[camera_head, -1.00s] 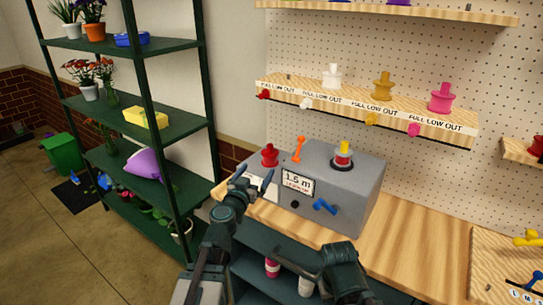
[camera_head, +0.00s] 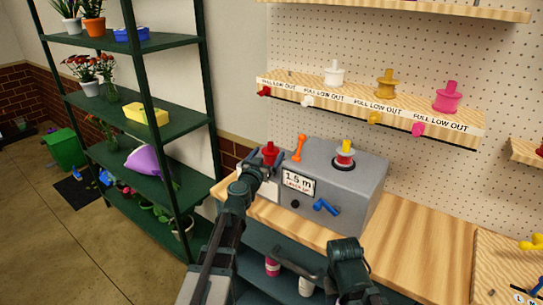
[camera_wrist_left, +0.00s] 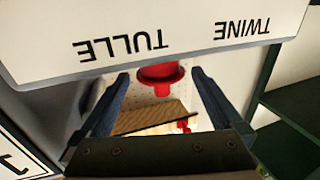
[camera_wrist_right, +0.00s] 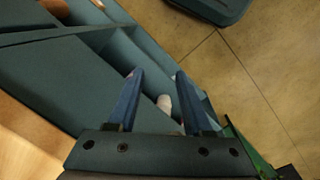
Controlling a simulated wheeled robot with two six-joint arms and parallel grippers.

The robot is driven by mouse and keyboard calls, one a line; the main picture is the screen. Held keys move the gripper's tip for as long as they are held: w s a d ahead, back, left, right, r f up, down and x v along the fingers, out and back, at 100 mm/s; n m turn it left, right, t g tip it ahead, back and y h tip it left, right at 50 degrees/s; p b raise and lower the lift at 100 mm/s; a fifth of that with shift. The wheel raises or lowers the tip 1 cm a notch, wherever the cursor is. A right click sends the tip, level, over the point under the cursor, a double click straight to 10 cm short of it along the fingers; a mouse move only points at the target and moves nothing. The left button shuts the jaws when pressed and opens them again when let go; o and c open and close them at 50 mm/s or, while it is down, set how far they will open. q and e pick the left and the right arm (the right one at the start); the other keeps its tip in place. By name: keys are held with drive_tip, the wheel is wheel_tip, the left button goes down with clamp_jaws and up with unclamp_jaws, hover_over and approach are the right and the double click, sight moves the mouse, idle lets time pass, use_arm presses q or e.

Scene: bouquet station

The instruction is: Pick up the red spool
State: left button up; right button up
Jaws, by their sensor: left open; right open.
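The red spool (camera_head: 270,154) stands at the left end of the grey machine, partly behind my left gripper. My left gripper (camera_head: 262,169) is open just in front of the spool. In the left wrist view, the red spool (camera_wrist_left: 160,76) appears upside down between the two spread fingertips (camera_wrist_left: 160,76), its upper part cut off by a white label plate. I cannot tell whether the fingers are beside it or short of it. My right gripper (camera_wrist_right: 159,75) is open and empty, pointing down past the lower shelves.
The grey machine (camera_head: 366,195) carries an orange lever (camera_head: 299,146), a red-white-yellow spool (camera_head: 344,153) and a blue handle (camera_head: 325,207). Wooden counter (camera_head: 415,240) lies bare at right. A shelf above holds white, gold and pink spools. A green plant rack (camera_head: 165,185) stands left.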

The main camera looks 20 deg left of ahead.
sight(269, 152)
use_arm(q)
drive_tip(key=w, duration=0.3)
drive_tip(key=shift+w+d, duration=0.1)
drive_tip(key=shift+w, duration=0.25)
drive_tip(key=shift+s, duration=0.1)
drive_tip(key=shift+c, duration=0.7)
drive_tip(key=c, duration=1.2)
use_arm(e)
drive_tip(key=shift+w, duration=0.3)
use_arm(q)
drive_tip(key=shift+r, duration=0.1)
wheel_tip(269, 152, up, 10)
drive_tip(key=p, duration=1)
use_arm(e)
wheel_tip(269, 152, up, 10)
